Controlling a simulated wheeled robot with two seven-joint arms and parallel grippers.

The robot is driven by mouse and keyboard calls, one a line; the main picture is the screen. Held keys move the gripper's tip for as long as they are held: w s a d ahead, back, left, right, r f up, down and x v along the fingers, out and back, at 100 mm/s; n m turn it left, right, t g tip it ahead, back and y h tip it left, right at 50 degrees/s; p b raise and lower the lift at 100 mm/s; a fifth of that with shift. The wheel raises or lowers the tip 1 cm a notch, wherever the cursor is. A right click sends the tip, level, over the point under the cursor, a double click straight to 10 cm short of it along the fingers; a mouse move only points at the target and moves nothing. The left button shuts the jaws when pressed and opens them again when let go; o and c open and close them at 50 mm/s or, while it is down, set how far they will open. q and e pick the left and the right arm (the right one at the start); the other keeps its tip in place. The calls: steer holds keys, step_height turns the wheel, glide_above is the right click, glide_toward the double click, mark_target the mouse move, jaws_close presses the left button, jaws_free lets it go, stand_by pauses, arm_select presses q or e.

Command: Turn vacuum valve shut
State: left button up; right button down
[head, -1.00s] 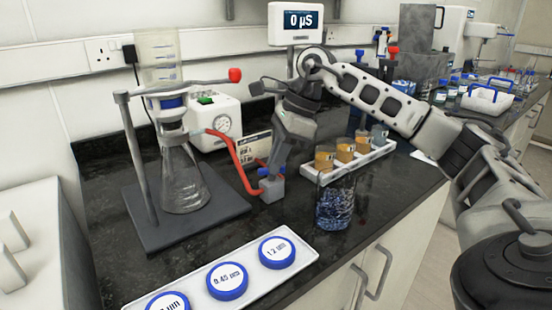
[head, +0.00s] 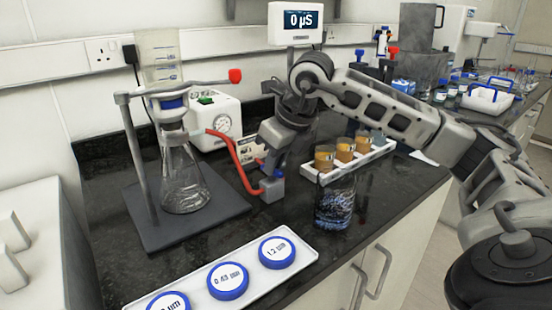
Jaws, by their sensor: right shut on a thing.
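The vacuum valve (head: 271,190) is a small grey block with a blue handle (head: 278,174) on top. It sits on the black bench at the end of a red hose (head: 236,160). The hose runs to the filter flask (head: 184,185), which is clamped on a stand. My right gripper (head: 270,167) reaches down from behind, tilted, and is shut on the blue handle. The fingers hide part of the handle, so its exact angle is hard to tell. My left gripper is not in view.
A white pump with a gauge (head: 215,122) stands behind the hose. A white rack with amber-filled vials (head: 345,163) and a dark glass beaker (head: 334,204) stand close right of the valve. A white tray with blue-rimmed discs (head: 237,285) lies in front.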

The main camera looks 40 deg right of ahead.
steer(key=shift+a+m+h, duration=0.1)
steer(key=shift+m+h, duration=0.3)
steer(key=shift+m, duration=0.8)
steer(key=c, duration=1.5)
jaws_free()
